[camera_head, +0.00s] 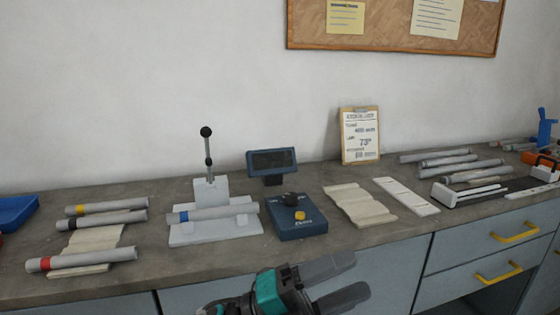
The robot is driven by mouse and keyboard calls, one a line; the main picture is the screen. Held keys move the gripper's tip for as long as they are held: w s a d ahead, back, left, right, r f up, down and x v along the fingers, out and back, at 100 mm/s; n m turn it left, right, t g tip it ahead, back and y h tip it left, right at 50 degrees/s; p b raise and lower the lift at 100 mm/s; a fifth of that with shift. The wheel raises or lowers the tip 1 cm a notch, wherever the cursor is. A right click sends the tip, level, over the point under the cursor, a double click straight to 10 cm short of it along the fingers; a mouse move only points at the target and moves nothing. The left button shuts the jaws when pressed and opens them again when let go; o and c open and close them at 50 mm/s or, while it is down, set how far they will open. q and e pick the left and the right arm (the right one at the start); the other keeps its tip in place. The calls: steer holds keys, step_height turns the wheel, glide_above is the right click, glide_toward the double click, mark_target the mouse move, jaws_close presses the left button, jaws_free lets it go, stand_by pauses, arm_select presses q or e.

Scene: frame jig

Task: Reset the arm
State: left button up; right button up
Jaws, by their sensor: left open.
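My left gripper (358,275) shows at the bottom centre, with dark fingers and a teal band. Its two fingers are apart with nothing between them, in front of the bench's front edge. My right gripper is not in view. A white jig (214,231) stands on the bench, up and to the left of my left gripper. Its upright lever (208,155) has a black knob on top. A grey tube with a blue band (213,214) lies across the jig. My left gripper is apart from all of these.
A blue control box (301,226) with a small display (271,162) stands right of the jig. Grey tubes (82,259) and cloth lie at left. A folded cloth (360,205), a white strip (407,196) and more tubes lie right. Drawers with yellow handles (514,231) are below.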

arm_select(q)
steer(key=w+a+f+n+t+y, duration=0.3)
steer(key=a+f+n+t+y, duration=1.3)
steer(key=n, duration=0.9)
steer(key=s+a+f+n+g+y, duration=0.2)
steer(key=s+a+f, duration=0.3)
steer(key=f, duration=0.3)
steer(key=s+a+f+n+g+y+p, duration=0.1)
steer(key=s+a+f+n+g+y, duration=0.1)
steer(key=s+a+f+n+g, duration=0.3)
step_height(320, 180, down, 3)
steer(key=shift+s+r+g+y, duration=0.15)
steer(key=shift+s+g+y, duration=0.2)
steer(key=shift+s, duration=0.8)
